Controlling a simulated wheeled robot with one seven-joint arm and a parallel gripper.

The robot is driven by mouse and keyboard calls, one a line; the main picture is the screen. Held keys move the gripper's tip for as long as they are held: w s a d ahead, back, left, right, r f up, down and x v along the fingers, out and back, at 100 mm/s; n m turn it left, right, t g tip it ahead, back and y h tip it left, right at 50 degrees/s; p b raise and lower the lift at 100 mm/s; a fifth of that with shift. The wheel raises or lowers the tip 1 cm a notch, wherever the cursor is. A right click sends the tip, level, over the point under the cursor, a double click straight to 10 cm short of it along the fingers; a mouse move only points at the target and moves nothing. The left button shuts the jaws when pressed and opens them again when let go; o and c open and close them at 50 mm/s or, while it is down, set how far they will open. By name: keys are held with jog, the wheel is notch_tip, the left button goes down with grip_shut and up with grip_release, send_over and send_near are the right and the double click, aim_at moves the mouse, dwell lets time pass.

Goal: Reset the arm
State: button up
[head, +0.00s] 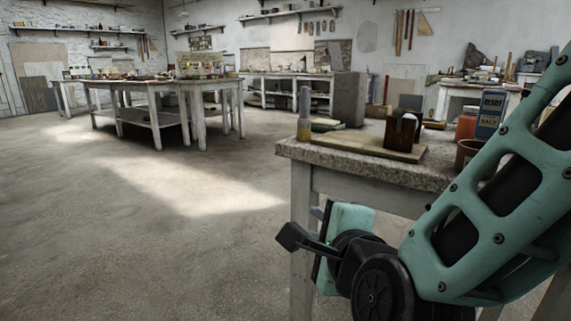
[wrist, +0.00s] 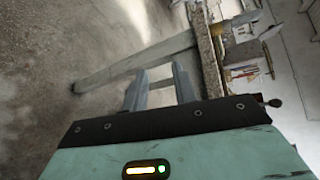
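My gripper (wrist: 159,84) shows in the wrist view with its two grey fingers apart and nothing between them. In the head view my arm hangs down at the right, in front of the near stone-topped table (head: 345,165). The teal hand is beside the table's front leg, below the top. The fingers are mostly hidden there. In the wrist view the table's edge (wrist: 207,55) runs close beyond the fingers, and a pale table leg (wrist: 130,62) slants away to the left.
On the near table stand a bottle (head: 304,118), a wooden board (head: 385,150) with a dark brown block, a blue salt box (head: 490,113) and a terracotta pot (head: 467,154). A white worktable (head: 155,97) stands far left. The floor (head: 130,220) at left is clear.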

jog(key=s+a+f+n+g+y, duration=0.2)
jog(key=s+f+n+g, duration=0.5)
jog(key=n, duration=0.6)
jog(key=s+d+f+n+g+h, duration=0.2)
jog(key=s+d+n+g+h, duration=0.4)
jog(key=s+d+n, duration=0.5)
notch_tip(320, 180, up, 36)
jog(key=n+g+p, duration=0.1)
jog(key=p, duration=3.5)
jog(key=shift+s+r+n+y, duration=0.25)
jog(key=shift+s+n+y, duration=0.1)
jog(key=shift+n+y, duration=0.05)
